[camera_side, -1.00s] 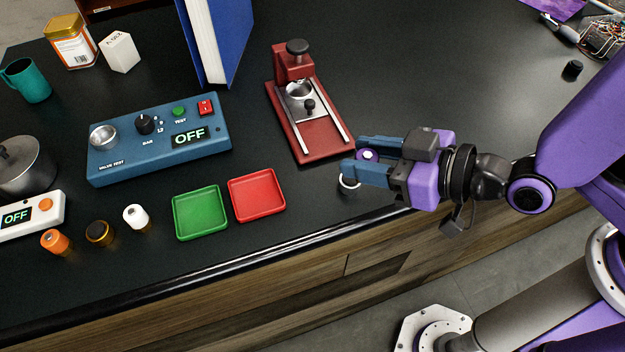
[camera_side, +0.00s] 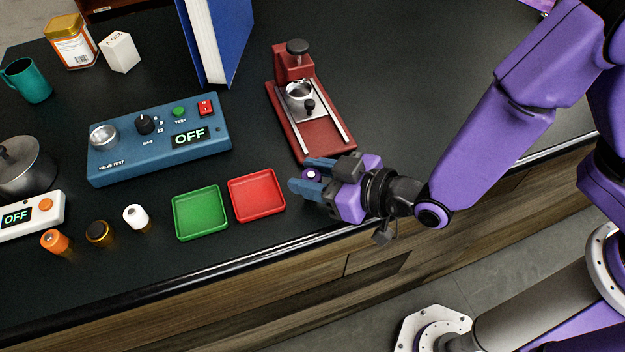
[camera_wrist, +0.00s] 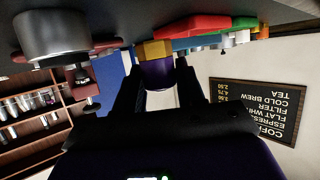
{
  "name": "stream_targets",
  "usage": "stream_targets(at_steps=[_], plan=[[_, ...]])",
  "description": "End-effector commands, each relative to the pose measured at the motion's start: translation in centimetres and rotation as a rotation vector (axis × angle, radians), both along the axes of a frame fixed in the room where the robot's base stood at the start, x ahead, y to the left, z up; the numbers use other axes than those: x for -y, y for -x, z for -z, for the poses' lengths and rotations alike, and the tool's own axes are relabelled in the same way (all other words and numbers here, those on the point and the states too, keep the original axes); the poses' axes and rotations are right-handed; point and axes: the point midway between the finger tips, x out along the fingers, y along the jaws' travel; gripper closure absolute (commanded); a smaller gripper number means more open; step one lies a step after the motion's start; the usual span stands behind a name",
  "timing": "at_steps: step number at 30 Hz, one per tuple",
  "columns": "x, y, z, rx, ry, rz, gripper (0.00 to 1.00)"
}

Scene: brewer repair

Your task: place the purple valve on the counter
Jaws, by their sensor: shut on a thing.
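My gripper (camera_side: 310,175) is shut on the purple valve (camera_side: 313,174), just right of the red tray and in front of the red fixture. Only the valve's purple top with a pale centre shows between the fingers in the side view. In the wrist view the valve (camera_wrist: 158,73) sits between the two dark fingers, with its brass-coloured end towards the counter (camera_wrist: 140,22). That end is very near the counter surface; I cannot tell whether it touches. The black counter (camera_side: 420,90) also shows in the side view.
The red tray (camera_side: 257,195) and green tray (camera_side: 200,213) lie left of my gripper. The red fixture (camera_side: 324,137) with a metal cup stands behind it. The blue valve tester (camera_side: 160,138) reads OFF. The counter's front edge (camera_side: 290,242) is close. Free counter lies right of the fixture.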

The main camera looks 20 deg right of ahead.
Motion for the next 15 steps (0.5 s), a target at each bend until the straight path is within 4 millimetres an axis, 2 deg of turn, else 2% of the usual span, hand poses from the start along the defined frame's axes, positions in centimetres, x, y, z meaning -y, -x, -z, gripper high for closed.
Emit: stream_targets(at_steps=[1,5,15], plan=[[0.0,0.1,0.7,0.0,0.003,-0.002,0.97],[0.0,0.1,1.7,0.0,0.0,-0.001,0.97],[0.0,0.1,1.8,0.0,-0.001,-0.002,0.97]])
